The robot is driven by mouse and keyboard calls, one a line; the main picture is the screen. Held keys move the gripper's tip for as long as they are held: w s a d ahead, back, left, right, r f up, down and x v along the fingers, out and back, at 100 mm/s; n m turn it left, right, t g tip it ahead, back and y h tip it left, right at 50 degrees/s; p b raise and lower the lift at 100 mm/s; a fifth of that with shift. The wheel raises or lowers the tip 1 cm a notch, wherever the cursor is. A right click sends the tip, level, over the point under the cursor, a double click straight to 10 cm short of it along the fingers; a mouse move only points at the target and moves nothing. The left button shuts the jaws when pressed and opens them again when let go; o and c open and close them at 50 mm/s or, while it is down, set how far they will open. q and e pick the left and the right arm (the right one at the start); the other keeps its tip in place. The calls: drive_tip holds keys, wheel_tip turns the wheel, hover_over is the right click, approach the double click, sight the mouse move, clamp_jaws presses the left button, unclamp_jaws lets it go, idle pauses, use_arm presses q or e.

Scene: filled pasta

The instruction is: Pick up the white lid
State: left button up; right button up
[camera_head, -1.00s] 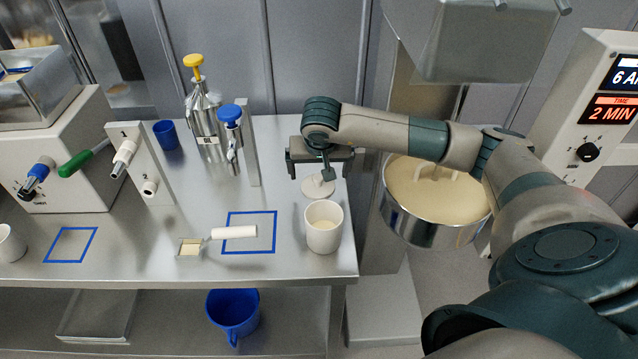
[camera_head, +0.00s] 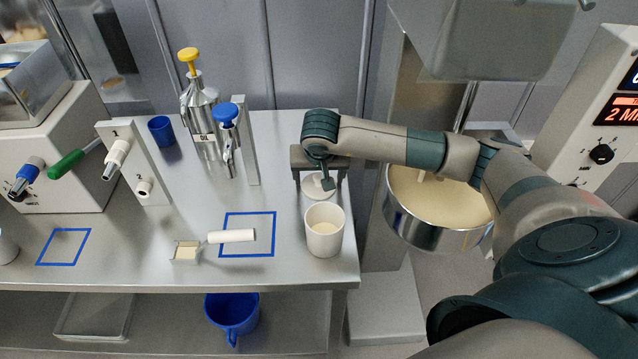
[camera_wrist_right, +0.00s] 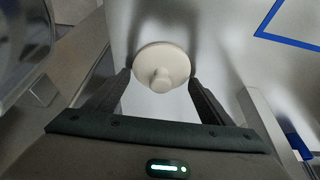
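The white lid (camera_head: 313,188), a round disc with a knob, lies on the metal table behind the white cup. My right gripper (camera_head: 319,182) is over it, pointing down, with its fingers apart on either side of the lid; the hand and wrist partly hide it. In the right wrist view the lid (camera_wrist_right: 160,57) shows whole, its knob towards the camera, between the open fingertips (camera_wrist_right: 158,80). I cannot tell whether either finger touches it. My left gripper is not in view.
A white cup (camera_head: 324,240) with pale contents stands just in front of the lid. A white-handled scoop (camera_head: 231,236) lies across the blue square. The oil dispenser (camera_head: 203,118) stands at the back left. A mixer bowl (camera_head: 430,232) is right of the table edge.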

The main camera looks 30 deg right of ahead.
sight(319, 176)
drive_tip(key=c, duration=0.5)
drive_tip(key=shift+r+b, duration=0.3)
drive_tip(key=shift+r, duration=0.2)
wheel_tip(319, 176, up, 8)
drive_tip(key=b, duration=0.3)
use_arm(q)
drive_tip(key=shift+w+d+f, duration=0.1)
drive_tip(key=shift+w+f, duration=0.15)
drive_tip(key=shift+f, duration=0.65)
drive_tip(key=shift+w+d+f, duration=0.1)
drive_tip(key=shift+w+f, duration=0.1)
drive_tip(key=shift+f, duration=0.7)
use_arm(e)
drive_tip(key=shift+r, duration=0.55)
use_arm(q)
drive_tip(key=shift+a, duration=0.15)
use_arm(e)
drive_tip(key=shift+s, duration=0.15)
